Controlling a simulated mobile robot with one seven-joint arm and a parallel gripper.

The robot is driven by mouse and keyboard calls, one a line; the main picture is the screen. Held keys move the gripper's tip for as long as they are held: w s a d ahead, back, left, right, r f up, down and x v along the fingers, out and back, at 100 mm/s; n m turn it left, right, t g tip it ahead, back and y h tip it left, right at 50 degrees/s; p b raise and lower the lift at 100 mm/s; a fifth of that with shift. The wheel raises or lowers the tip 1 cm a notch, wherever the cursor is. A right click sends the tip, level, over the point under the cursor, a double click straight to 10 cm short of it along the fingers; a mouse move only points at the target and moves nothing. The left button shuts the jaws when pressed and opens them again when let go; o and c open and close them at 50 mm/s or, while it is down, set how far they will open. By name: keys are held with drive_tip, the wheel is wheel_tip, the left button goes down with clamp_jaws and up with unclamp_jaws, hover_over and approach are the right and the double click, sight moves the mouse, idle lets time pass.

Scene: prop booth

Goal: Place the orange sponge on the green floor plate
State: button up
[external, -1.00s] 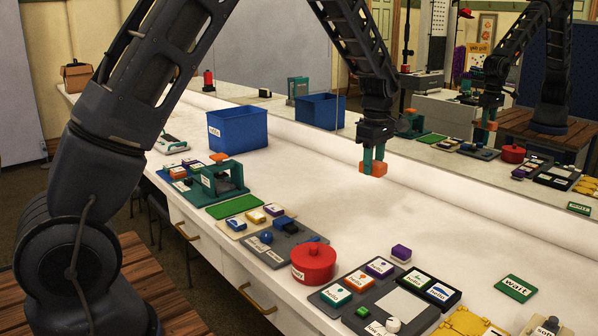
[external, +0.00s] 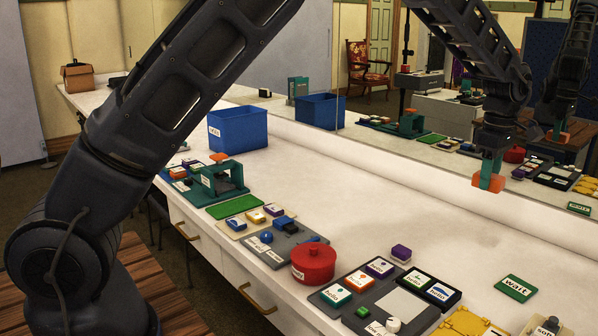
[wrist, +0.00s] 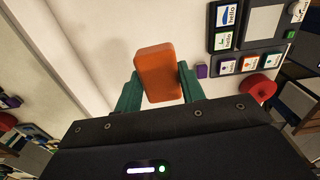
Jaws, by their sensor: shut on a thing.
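My gripper (external: 489,172) has teal fingers and is shut on the orange sponge (external: 490,183), holding it in the air above the right rear part of the white counter. In the wrist view, the sponge (wrist: 158,72) is a rounded block between the two fingers (wrist: 160,88). A flat green plate (external: 234,206) lies on the counter's front left, beside a teal stand. It is far to the left of my gripper and its top looks bare. The plate is not seen in the wrist view.
A blue bin (external: 238,130) stands at the back left. A red pot (external: 313,264), a grey button panel (external: 285,245), a purple block (external: 401,253) and a green "wait" card (external: 515,288) are on the counter. A mirror runs along the back. The counter's middle is clear.

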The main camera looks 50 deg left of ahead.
hover_over(516, 287)
drive_tip(key=shift+m, duration=0.3)
wheel_tip(516, 287, down, 20)
drive_tip(key=shift+r, duration=0.1)
idle(0.4)
drive_tip(key=o, duration=0.9)
drive_tip(key=shift+o, duration=0.2)
